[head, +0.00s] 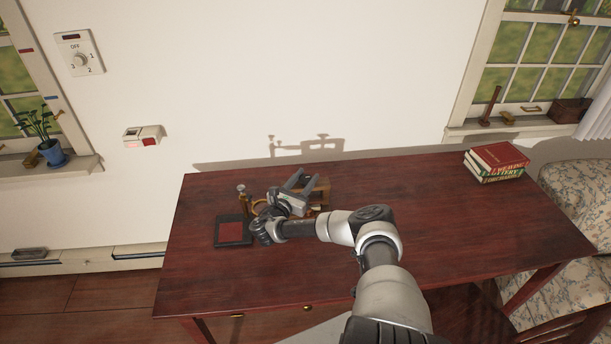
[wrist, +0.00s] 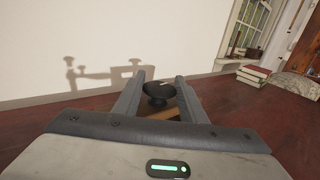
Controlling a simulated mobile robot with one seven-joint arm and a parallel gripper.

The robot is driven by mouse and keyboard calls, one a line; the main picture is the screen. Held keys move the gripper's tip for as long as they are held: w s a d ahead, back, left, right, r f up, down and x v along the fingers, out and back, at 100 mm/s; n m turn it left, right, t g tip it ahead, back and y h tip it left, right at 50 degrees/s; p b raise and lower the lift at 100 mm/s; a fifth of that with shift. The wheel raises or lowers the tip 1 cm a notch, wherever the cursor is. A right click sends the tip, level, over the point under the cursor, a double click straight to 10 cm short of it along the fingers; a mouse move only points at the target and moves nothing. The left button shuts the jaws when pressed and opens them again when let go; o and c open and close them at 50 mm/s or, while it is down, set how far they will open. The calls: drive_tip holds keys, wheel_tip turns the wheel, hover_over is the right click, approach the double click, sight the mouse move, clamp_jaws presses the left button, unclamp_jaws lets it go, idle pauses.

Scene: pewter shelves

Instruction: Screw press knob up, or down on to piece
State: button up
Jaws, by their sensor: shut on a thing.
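A dark round knob (wrist: 160,88) shows between the two fingers of my gripper (wrist: 160,78) in the wrist view. My gripper is shut on the knob, with one finger at each side of it. A brown wooden part (wrist: 158,113) lies below the knob. In the head view my gripper (head: 304,184) is over the back left part of the table, at a small press with a wooden frame (head: 322,192). The gripper and arm hide much of the press, and I cannot tell its lower parts or any piece under the knob.
A dark tray with a red pad (head: 233,231) lies left of my gripper on the table (head: 460,230). A small upright post (head: 242,192) stands behind it. Stacked books (head: 497,160) lie at the back right. The table's middle right is clear. The wall is close behind.

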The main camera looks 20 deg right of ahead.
drive_tip(key=shift+d+r+m+g+h, duration=0.1)
drive_tip(key=shift+m+g+h, duration=0.4)
drive_tip(key=shift+g, duration=0.2)
drive_tip(key=o, duration=1.1)
drive_tip(key=shift+c, duration=0.2)
drive_tip(key=shift+s, duration=0.1)
